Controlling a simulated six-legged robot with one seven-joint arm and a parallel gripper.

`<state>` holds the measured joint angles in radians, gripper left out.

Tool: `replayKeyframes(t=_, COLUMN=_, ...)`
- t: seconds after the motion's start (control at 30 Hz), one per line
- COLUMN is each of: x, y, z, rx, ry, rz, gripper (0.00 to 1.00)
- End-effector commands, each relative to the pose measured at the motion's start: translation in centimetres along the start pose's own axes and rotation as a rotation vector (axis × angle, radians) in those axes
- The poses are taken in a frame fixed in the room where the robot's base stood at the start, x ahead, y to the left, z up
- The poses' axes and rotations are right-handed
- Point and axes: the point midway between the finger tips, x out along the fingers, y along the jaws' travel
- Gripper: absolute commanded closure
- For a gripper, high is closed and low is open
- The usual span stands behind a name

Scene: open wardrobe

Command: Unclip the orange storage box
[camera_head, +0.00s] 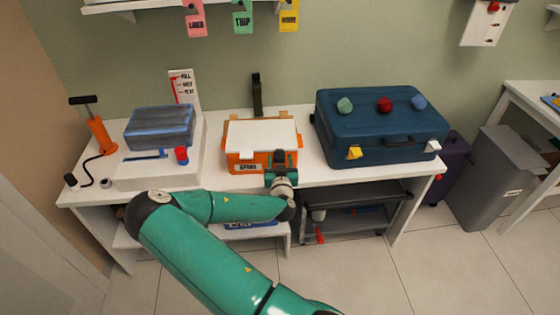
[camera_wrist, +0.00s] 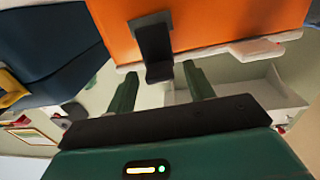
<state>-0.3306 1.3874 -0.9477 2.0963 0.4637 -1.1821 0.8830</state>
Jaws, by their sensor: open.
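The orange storage box (camera_head: 246,158) with a white lid (camera_head: 262,132) stands on the white table, between the blue-grey bundle and the blue case. My gripper (camera_head: 284,164) is in front of the right part of its front face and hides that part. In the wrist view the orange wall (camera_wrist: 215,22) fills the top. A dark clip (camera_wrist: 155,45) hangs from it, its lower end close to the gap between my open green fingers (camera_wrist: 162,85). No hold on the clip shows. I cannot tell whether fingers and clip touch.
A blue-grey bundle (camera_head: 150,135) on a white base and an orange pump (camera_head: 98,132) stand on the left. A dark upright object (camera_head: 257,95) is behind the box. Tags (camera_head: 243,18) hang above.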

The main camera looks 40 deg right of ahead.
Motion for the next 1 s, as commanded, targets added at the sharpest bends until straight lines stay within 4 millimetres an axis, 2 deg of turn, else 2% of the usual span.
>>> replayKeyframes(t=0.3, x=0.38, y=0.01, z=-0.03, rx=0.000, ry=0.000, rz=0.000, gripper=0.47)
replayKeyframes(t=0.53, x=0.36, y=0.02, z=-0.03, rx=0.000, ry=0.000, rz=0.000, gripper=0.92)
replayKeyframes(t=1.0, x=-0.03, y=0.13, z=0.48, rx=-0.001, ry=0.086, rz=0.001, gripper=0.92)
